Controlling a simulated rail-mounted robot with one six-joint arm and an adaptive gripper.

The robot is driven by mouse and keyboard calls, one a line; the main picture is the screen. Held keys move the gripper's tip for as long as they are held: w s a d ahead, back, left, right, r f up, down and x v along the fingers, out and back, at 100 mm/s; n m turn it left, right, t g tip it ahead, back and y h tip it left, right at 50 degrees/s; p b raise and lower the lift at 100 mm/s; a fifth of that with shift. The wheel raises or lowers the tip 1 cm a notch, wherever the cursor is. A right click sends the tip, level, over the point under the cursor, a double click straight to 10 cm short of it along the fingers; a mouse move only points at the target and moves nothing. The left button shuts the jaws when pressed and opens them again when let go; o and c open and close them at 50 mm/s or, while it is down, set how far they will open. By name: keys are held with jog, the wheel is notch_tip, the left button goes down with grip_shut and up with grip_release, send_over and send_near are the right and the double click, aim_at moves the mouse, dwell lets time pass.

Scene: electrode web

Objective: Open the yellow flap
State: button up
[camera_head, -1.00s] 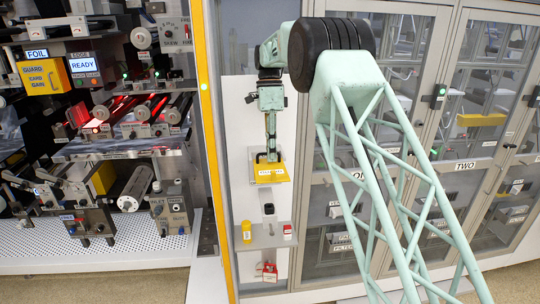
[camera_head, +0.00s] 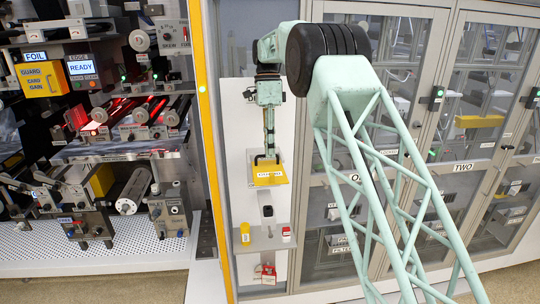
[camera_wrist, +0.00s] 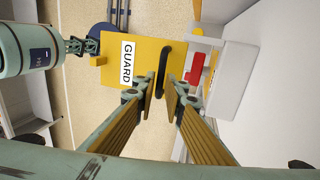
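The yellow flap (camera_head: 270,180) is a plate with a white label and a black bar handle, on the white panel in the middle of the head view. In the wrist view the flap (camera_wrist: 142,52) reads GUARD, and its black handle (camera_wrist: 163,68) runs along its right side. My gripper (camera_head: 268,152) reaches down to the handle from above in the head view. In the wrist view the two fingertips of my gripper (camera_wrist: 161,92) are apart, one on each side of the handle's near end. Firm contact with the handle is not visible.
A red box (camera_head: 268,274) sits lower. Left stands a machine with rollers and another yellow plate (camera_head: 43,78) marked GUARD. Glass-door cabinets (camera_head: 465,130) stand at right.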

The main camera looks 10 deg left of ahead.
jog(key=shift+v, duration=2.5)
jog(key=shift+c, duration=0.5)
grip_shut()
jog(key=s+d+r+n+t+b, duration=0.1)
jog(key=s+d+r+n+b, duration=0.15)
jog(key=s+d+r, duration=0.35)
jog(key=s+d+r+n+t+b, duration=0.1)
jog(key=s+d+r+n+b, duration=0.1)
jog(key=s+d+b, duration=0.35)
jog(key=s+d+n+t+y+b, duration=0.1)
jog(key=s+d+n+b, duration=0.25)
jog(key=s+d, duration=1.05)
jog(key=s+d+f+n+t+b, duration=0.1)
jog(key=s+d+f+n+b, duration=0.1)
jog(key=s+f, duration=0.5)
jog(key=s+d+f+n+t+b, duration=0.1)
jog(key=s+d+f+b, duration=0.3)
jog(key=s, duration=1.3)
jog(key=s+d+f+n+t+b, duration=0.1)
jog(key=s+d+f+n+b, duration=0.2)
jog(key=s+f, duration=0.8)
jog(key=shift+s+d+n+t+b, duration=0.3)
jog(key=shift+s+t+b, duration=0.1)
jog(key=shift+s+b, duration=0.55)
